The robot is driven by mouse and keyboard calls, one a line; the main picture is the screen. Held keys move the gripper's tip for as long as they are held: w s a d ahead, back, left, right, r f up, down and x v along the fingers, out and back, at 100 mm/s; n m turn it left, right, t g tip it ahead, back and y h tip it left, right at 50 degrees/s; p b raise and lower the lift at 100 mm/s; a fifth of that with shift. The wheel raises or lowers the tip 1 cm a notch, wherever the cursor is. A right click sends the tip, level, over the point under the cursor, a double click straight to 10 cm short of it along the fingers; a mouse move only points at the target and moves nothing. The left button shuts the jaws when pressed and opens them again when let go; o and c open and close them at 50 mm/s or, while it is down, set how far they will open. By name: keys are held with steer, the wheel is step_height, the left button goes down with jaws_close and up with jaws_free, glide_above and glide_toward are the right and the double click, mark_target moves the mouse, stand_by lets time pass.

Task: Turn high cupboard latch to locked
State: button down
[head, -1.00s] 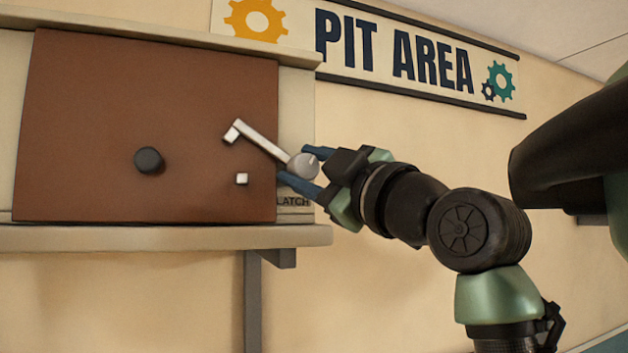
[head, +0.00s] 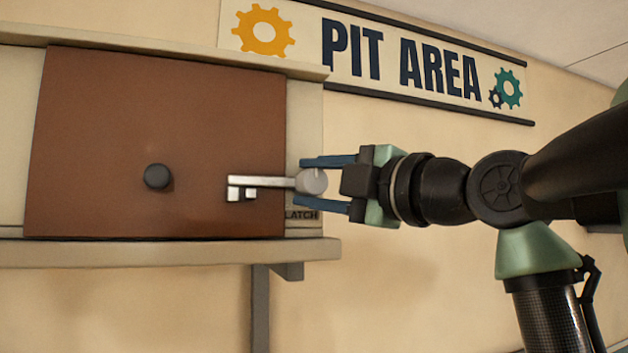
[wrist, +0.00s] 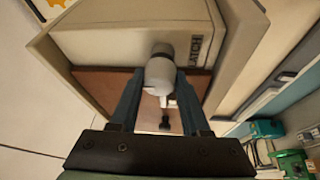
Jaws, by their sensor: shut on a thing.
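The latch is a pale metal bar (head: 268,182) with a round grey knob (head: 311,181) on the frame right of the brown cupboard door (head: 100,140). The bar lies about level across the door's right edge, and its hooked end meets the small pale catch (head: 248,194) on the door. I cannot tell exactly how they touch. My gripper (head: 326,184) reaches in from the right, shut on the knob, one blue finger above and one below. In the wrist view the knob (wrist: 160,72) shows between the fingers.
A dark round door knob (head: 157,176) sticks out left of the bar. A shelf ledge (head: 170,252) runs below the cupboard on a bracket (head: 260,300). A "PIT AREA" sign (head: 400,65) hangs above. The wall below my arm is clear.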

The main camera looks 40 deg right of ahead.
stand_by(0.3)
steer(key=shift+c, duration=1.9)
jaws_free()
